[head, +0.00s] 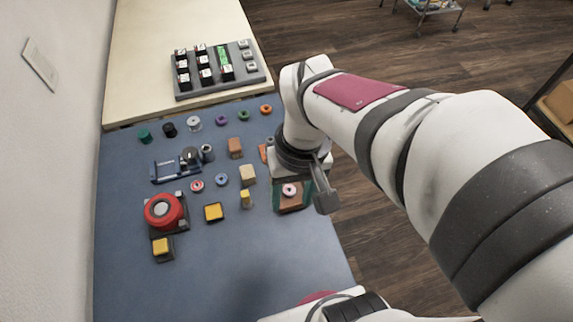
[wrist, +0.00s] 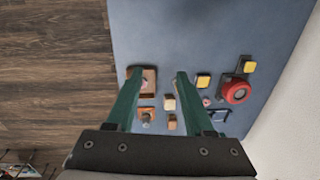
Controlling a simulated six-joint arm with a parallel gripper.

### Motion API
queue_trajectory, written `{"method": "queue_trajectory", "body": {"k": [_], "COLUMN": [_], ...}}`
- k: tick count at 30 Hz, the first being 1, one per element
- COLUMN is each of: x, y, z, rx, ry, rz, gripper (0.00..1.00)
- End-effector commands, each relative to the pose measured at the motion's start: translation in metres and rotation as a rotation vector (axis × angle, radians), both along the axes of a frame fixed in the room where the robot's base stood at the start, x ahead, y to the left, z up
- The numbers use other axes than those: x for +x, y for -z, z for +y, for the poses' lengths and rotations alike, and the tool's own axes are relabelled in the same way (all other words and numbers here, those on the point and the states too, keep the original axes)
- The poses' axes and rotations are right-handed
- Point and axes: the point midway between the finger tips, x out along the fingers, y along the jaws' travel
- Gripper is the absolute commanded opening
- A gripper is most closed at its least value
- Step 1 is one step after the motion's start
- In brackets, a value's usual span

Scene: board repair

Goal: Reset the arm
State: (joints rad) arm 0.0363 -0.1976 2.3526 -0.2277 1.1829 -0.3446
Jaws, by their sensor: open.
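My gripper shows in the wrist view (wrist: 157,75) as two green fingers, spread apart with nothing held between them. In the head view my gripper (head: 292,196) is partly hidden by my wrist, above the right edge of the blue mat (head: 230,285). A brown block with a pale round part (head: 289,190) shows beneath it, and the same block (wrist: 149,82) lies near the left finger in the wrist view. I cannot tell the exact height of the fingers above the mat.
A big red button (head: 162,210), yellow buttons (head: 213,212), a blue frame part (head: 165,172), wooden blocks (head: 248,175) and several small coloured rings lie on the mat. A grey board with black switches (head: 218,70) stands at the back. The mat's front is clear. A wall (head: 50,180) borders the left.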

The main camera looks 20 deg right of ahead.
Motion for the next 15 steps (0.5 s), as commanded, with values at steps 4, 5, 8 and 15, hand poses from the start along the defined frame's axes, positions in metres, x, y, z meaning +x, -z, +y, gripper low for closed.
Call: {"method": "queue_trajectory", "body": {"k": [4,5,8,15], "x": [-0.070,-0.077,-0.089,-0.089], "y": [-0.012,-0.012,-0.012,-0.012], "z": [0.019,0.021,0.024,0.024], "rx": [0.052,0.058,0.068,0.068], "ry": [0.313,0.351,0.414,0.415], "rz": [0.035,0.042,0.057,0.057], "gripper": [0.53,0.53,0.53,0.53]}}
